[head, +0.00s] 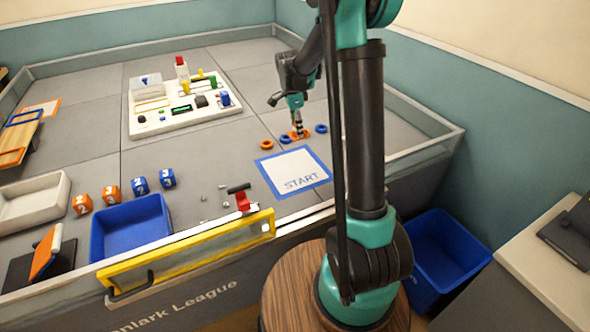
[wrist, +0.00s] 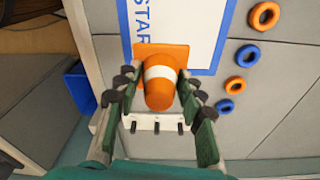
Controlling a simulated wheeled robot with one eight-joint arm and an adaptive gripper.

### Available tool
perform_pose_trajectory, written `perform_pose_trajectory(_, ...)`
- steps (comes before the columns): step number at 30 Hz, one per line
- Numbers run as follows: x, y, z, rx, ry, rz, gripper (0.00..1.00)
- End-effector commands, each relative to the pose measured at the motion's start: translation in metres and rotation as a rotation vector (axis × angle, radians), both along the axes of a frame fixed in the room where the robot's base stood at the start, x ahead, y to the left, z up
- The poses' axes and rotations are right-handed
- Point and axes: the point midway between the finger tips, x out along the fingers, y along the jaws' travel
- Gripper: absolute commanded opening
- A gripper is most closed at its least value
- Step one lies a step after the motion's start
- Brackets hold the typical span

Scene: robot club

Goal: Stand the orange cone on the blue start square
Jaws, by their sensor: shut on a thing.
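The orange cone with a white band (wrist: 160,73) sits between the fingers of my gripper (wrist: 157,100) in the wrist view, and the gripper is shut on it. Its square base points to the picture top and overlaps the start square's border from this viewpoint. In the head view my gripper (head: 297,122) and the cone's orange base (head: 302,136) are behind the start square, among the rings. I cannot tell whether the base touches the floor panel. The start square (head: 293,172), white with a blue border and the word START, lies flat and empty; its border also shows in the wrist view (wrist: 215,70).
Orange (head: 267,145) and blue (head: 321,128) rings lie close to the cone. A white board with parts (head: 190,112) stands farther back left. A red clamp (head: 243,202) and small loose bits lie left of the square. A yellow-framed panel (head: 190,252) edges the front.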

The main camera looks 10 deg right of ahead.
Motion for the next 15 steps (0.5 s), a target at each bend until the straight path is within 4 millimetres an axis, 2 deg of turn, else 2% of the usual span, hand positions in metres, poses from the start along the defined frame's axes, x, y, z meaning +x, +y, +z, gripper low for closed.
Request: perform_pose_trajectory(15, 0.000, 0.000, -0.121, 0.000, 0.000, 0.001, 0.09)
